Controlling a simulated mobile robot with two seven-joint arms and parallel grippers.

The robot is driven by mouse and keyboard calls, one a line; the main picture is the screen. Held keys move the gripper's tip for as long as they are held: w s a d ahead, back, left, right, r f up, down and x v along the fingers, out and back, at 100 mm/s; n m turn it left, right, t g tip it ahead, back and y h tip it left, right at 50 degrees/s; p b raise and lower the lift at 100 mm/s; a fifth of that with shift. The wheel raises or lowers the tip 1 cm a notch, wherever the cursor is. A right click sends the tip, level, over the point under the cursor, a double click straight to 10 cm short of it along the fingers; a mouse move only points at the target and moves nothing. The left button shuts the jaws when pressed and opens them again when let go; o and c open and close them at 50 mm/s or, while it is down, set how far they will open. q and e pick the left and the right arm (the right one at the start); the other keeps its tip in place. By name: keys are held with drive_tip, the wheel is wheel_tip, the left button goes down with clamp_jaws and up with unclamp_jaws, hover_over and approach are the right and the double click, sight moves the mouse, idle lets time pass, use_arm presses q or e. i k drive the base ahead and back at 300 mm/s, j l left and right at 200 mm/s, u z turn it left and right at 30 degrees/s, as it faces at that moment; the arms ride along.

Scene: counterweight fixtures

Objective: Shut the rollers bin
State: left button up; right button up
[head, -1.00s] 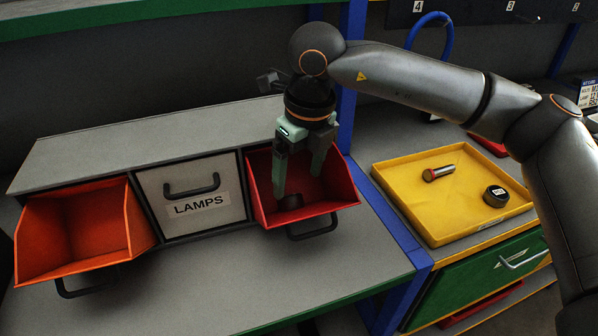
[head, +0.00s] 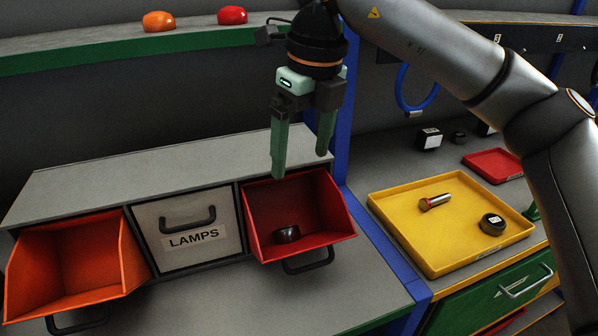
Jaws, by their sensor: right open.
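A row of three tilt-out bins stands on the grey bench. The red bin (head: 333,208) on the right is tipped open, with a small black round part (head: 286,234) lying inside. The orange bin (head: 130,262) on the left is tipped open and looks empty. The middle bin (head: 185,228), labelled LAMPS, is shut. Labels of the two open bins are hidden, so I cannot tell which is for rollers. My right gripper (head: 300,165) is open and empty, fingers pointing down, above the red bin. My left gripper is out of view.
A yellow tray (head: 400,233) on the right holds a metal cylinder (head: 435,202) and a black round part (head: 492,224). A blue post (head: 341,140) stands close behind the red bin. A shelf (head: 110,55) with orange and red domes runs above. The bench front is clear.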

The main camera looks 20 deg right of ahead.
sight(311, 201)
drive_tip(key=k, duration=1)
